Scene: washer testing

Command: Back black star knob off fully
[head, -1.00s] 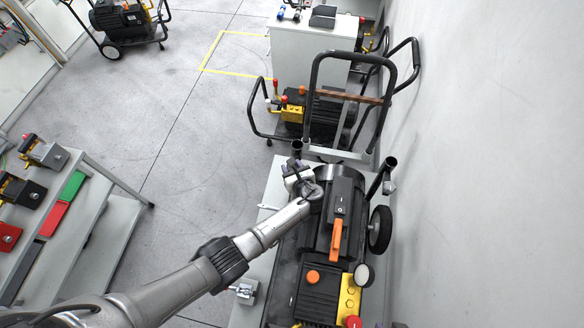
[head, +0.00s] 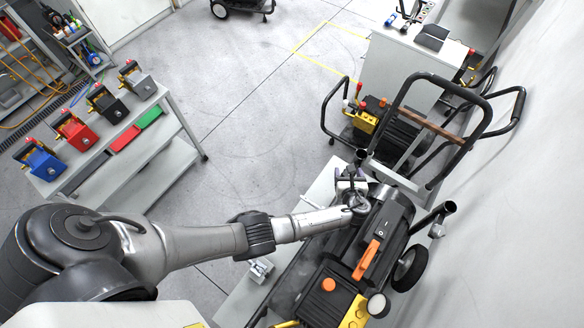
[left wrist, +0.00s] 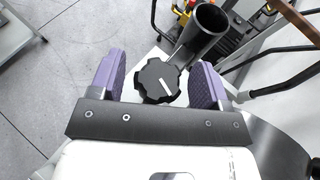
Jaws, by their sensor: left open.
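The black star knob (left wrist: 157,80) with a white mark on its face shows in the left wrist view. It lies between the two purple finger pads of my left gripper (left wrist: 155,82), with a visible gap at each side. In the head view my left gripper (head: 350,183) is at the far end of the pump cart, beside the cart's handle. There the knob is hidden or too small to make out. My right gripper is not in view.
The black pump (head: 378,225) with an orange handle (head: 366,260) sits on the cart near my arm. An open tube end (left wrist: 211,20) stands close behind the knob. The black cart handle (head: 432,76) rises beyond. A shelf (head: 165,100) with coloured pumps stands at left. The floor between is clear.

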